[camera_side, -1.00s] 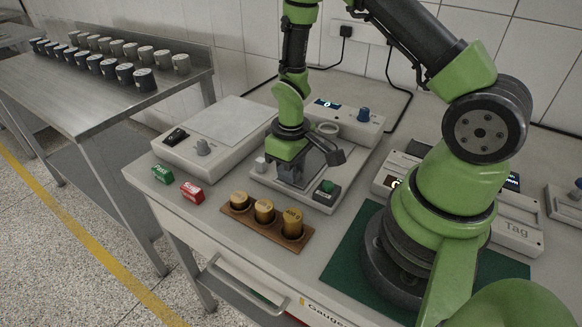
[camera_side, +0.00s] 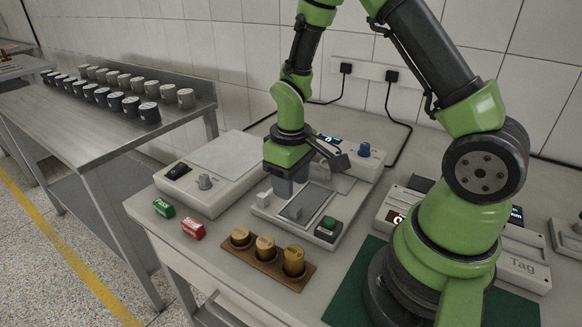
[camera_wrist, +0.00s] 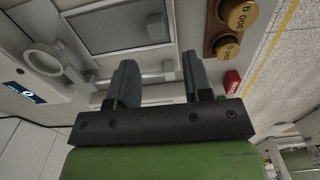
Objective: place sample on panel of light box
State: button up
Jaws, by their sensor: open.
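The likely light box (camera_side: 205,204) is the pale unit at left, with a flat whitish panel (camera_side: 228,154), a dark switch and a knob. Nothing shows lying on that panel. Beside it stands a pale test device with a framed grey plate (camera_side: 308,204), also in the wrist view (camera_wrist: 112,22). I cannot tell whether a thin sample lies on this plate. My gripper (camera_side: 284,192) is over the device's left part, beside the plate. In the wrist view its fingers (camera_wrist: 158,72) are apart, with no held thing visible between them.
A wooden holder (camera_side: 247,258) with brass weights stands in front of the device. A green block (camera_side: 164,208) and a red block (camera_side: 193,228) lie near the table's front edge. A blue knob (camera_side: 364,149) and a ring stand at the device's back.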

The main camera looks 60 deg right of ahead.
jog(key=s+a+r+m+t, duration=0.1)
jog(key=s+r+t, duration=0.1)
jog(key=r, duration=0.6)
jog(key=s+a+r+m+t, duration=0.1)
jog(key=a+r, duration=0.1)
jog(key=r, duration=0.5)
jog(key=s+a+r+m+t+y, duration=0.1)
jog(key=s+a+r+t, duration=0.2)
jog(key=s+r, duration=0.4)
jog(key=shift+s+m+t+y, duration=0.4)
jog(key=shift+s+t, duration=0.1)
jog(key=shift+s, duration=0.3)
jog(key=shift+o, duration=0.5)
jog(key=shift+s+a+r, duration=0.2)
jog(key=shift+s+a, duration=0.05)
jog(key=shift+s, duration=0.2)
